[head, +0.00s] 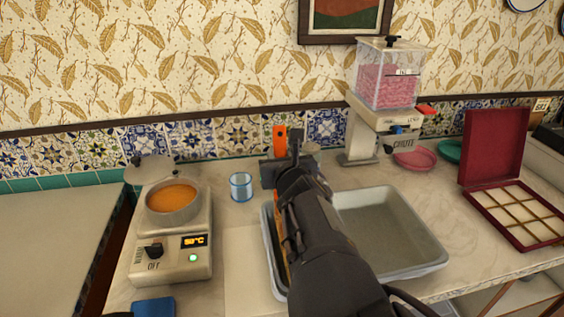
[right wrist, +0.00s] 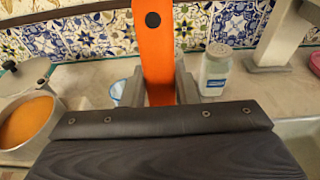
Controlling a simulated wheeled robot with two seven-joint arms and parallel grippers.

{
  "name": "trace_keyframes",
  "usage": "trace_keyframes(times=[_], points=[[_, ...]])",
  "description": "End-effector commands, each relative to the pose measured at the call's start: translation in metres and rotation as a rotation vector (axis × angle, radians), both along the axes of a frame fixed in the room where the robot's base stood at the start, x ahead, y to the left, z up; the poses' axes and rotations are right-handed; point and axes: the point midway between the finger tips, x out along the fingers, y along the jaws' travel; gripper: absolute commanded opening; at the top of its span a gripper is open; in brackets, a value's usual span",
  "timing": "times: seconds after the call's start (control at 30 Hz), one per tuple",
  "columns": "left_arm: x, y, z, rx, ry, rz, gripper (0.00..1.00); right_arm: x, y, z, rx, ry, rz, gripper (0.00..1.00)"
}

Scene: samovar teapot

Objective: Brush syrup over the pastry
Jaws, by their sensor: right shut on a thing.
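My right gripper (head: 283,165) is shut on an upright orange handle (head: 280,138) above the counter, behind the tray. In the right wrist view the handle (right wrist: 154,50) stands between the fingers, with a dark hole near its top; its lower end is hidden. An open pot of amber syrup (head: 172,198) sits on a warmer (head: 170,250) reading about 50 °C, left of the gripper. The syrup also shows in the right wrist view (right wrist: 27,122). A grey tray (head: 425,255) lies under my right arm. No pastry can be made out clearly. My left gripper is not in view.
A blue-rimmed glass (head: 241,187) stands between pot and gripper. A shaker (right wrist: 215,70) stands behind the gripper. A dispenser with pink contents (head: 385,85) is at the back right, and an open red compartment box (head: 515,213) is at the far right.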

Motion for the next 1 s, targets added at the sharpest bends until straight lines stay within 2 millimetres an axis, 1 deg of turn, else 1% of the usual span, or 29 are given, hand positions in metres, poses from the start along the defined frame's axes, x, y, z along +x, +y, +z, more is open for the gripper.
trace_keyframes(times=[0.03,0.1,0.33,0.5,0.63,0.83,1.0], points=[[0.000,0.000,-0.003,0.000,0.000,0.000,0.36,0.002,0.001,-0.002,-0.002,0.000,0.000,0.04],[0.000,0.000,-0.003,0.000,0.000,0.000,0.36,0.000,0.001,-0.001,-0.001,0.000,0.001,0.04],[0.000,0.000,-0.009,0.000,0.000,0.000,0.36,-0.019,-0.002,-0.002,0.000,-0.002,0.002,0.04],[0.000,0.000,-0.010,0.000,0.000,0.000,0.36,-0.024,-0.004,-0.002,-0.001,0.000,0.001,0.04],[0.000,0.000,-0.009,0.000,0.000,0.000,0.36,-0.019,-0.004,-0.002,-0.001,0.000,-0.001,0.04],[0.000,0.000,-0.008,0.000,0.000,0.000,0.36,-0.004,-0.001,-0.001,-0.001,0.000,-0.001,0.04],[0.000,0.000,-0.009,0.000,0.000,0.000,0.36,-0.003,-0.001,-0.002,0.000,0.000,0.000,0.04]])
